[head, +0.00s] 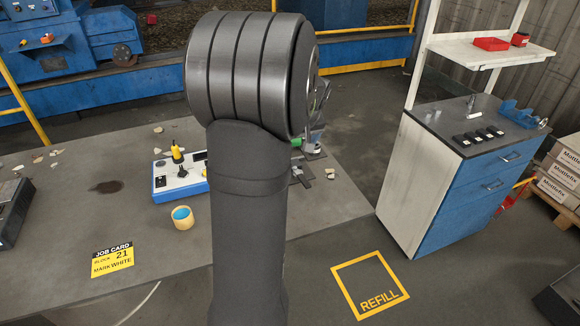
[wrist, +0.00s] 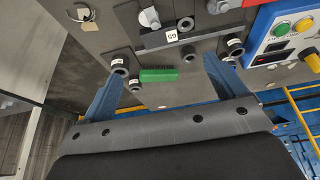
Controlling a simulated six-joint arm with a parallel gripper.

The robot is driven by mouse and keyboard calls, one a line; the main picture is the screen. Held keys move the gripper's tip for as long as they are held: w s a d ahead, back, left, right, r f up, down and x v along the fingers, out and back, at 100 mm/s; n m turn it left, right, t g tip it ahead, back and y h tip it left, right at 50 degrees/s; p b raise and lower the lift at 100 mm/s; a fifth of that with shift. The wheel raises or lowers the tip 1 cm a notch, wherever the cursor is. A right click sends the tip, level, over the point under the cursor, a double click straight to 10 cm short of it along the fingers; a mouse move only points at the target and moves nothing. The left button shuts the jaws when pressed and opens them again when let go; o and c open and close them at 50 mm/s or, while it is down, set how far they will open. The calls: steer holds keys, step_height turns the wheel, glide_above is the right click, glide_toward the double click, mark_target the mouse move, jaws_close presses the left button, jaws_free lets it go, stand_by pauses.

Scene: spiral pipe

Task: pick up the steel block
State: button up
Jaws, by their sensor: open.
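My gripper (wrist: 161,64) is open in the wrist view, its two blue fingers wide apart with nothing held between them. Beyond the fingertips, a dark grey steel block (wrist: 160,40) lies on the bench with a white "69" tag on or beside it. Several smaller dark grey pieces with round ends and white tags lie around it; I cannot tell which one the task means. A green block (wrist: 158,75) lies between the fingers in the picture. In the head view my arm hides most of this area, and only a few small grey pieces (head: 301,175) show beside it.
The grey bench (head: 95,230) holds a blue-edged control box (head: 180,187), a cup with blue contents (head: 183,217) and a job card (head: 112,257) reading block 21, mark white. A blue and white cabinet (head: 430,190) stands right.

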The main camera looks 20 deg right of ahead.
steer(key=x, duration=1.3)
steer(key=shift+w+r, duration=0.15)
steer(key=shift+w, duration=0.05)
steer(key=shift+c, duration=0.4)
steer(key=c, duration=1.1)
steer(key=shift+d, duration=0.1)
steer(key=shift+c, duration=0.8)
steer(key=shift+r, duration=0.15)
